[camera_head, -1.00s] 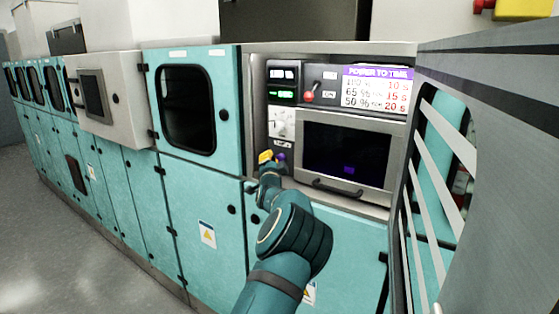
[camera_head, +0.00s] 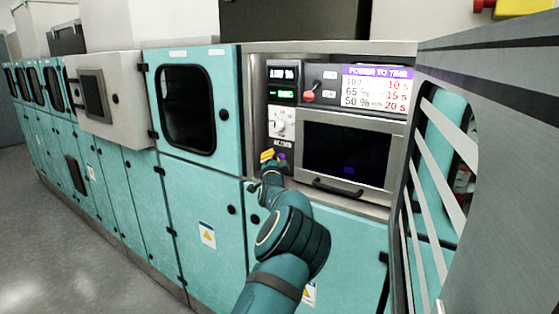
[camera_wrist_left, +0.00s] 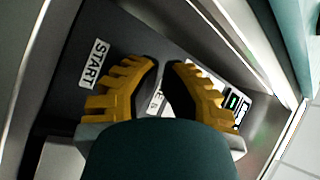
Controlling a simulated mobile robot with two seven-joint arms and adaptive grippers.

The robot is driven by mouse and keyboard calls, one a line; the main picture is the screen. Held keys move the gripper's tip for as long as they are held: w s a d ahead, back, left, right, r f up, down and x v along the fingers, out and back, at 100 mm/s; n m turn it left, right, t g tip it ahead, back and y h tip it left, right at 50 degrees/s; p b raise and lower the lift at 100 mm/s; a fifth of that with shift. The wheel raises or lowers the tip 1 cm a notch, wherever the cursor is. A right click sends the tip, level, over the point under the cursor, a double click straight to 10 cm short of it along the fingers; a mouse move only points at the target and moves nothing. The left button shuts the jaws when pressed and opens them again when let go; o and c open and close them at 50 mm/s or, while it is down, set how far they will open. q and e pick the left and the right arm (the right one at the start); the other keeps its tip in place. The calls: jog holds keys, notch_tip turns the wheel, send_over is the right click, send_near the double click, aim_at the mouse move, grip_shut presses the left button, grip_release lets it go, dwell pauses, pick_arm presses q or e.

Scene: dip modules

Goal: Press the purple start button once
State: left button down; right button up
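The purple start button (camera_head: 283,157) shows small on the grey control panel, low and left of the dark oven-like window. My left gripper (camera_head: 266,155) has yellow fingers and is close to the panel, just left of the button. In the left wrist view the fingers (camera_wrist_left: 160,75) stand a little apart, with panel showing in the narrow gap, and nothing is held. A START label (camera_wrist_left: 95,63) lies left of the fingers there. The button itself cannot be made out in the wrist view. I cannot tell whether a finger touches the panel. My right gripper is out of view.
Above the button are a dial (camera_head: 281,122), small displays and a red-knobbed lever (camera_head: 310,95). The dark window (camera_head: 345,152) has a handle below. A power-to-time sign (camera_head: 377,88) hangs above it. A slatted grey panel (camera_head: 450,170) stands close on the right.

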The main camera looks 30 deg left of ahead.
pick_arm(q)
jog(key=shift+w, duration=0.55)
dwell(0.4)
jog(key=shift+s, duration=0.1)
jog(key=shift+s+b, duration=0.8)
jog(key=shift+s, duration=0.15)
jog(key=shift+s+a+b, duration=0.1)
jog(key=shift+s+b, duration=0.55)
jog(key=shift+s, duration=0.25)
jog(key=s+b, duration=0.1)
jog(key=s, duration=0.2)
jog(key=shift+s+a, duration=0.1)
